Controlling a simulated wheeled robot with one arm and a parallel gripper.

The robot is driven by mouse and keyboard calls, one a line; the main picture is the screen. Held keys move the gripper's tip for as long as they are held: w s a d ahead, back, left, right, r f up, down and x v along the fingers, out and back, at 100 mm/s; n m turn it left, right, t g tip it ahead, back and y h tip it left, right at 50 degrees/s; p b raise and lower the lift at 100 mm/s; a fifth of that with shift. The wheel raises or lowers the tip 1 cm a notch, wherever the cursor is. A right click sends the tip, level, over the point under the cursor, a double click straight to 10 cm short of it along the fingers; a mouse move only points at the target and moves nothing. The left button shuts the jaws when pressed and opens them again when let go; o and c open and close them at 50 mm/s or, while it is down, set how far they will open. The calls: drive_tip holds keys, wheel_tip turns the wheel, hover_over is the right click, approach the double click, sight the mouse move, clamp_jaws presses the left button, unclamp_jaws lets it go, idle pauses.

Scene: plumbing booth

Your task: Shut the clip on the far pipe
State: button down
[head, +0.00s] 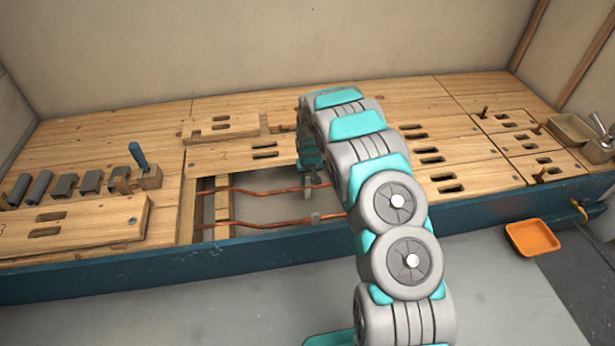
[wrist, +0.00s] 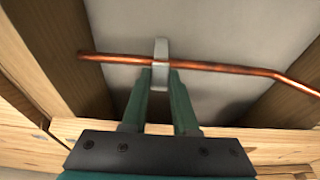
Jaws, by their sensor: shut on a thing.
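The far copper pipe (head: 262,192) runs across the floor opening, and my arm hides its right part in the head view. In the wrist view a copper pipe (wrist: 220,67) crosses the opening, with a pale grey clip (wrist: 160,52) around it. My gripper (wrist: 160,80) has its two green fingers closed in on the clip's sides, just at the pipe. In the head view my gripper (head: 312,168) is down at the far pipe, partly hidden by my arm. I cannot tell whether the clip is fully shut.
Wooden joists and floorboards (head: 240,155) border the opening. A loose board (head: 75,230), grey blocks (head: 65,185) and a blue-handled tool (head: 138,156) lie left. An orange tray (head: 532,238) is on the floor right.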

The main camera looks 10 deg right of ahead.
drive_tip(key=shift+s+a+f+t+b, duration=0.1)
drive_tip(key=shift+s+f+t+b, duration=0.2)
drive_tip(key=shift+t, duration=0.4)
drive_tip(key=shift+s+f+t+b, duration=0.25)
drive_tip(key=shift+s+t, duration=0.15)
drive_tip(key=shift+t, duration=0.3)
drive_tip(key=shift+s+f+t+b, duration=0.2)
drive_tip(key=shift+t+b, duration=0.8)
drive_tip(key=shift+b, duration=0.05)
drive_tip(key=c, duration=0.7)
unclamp_jaws()
drive_tip(key=shift+r, duration=0.1)
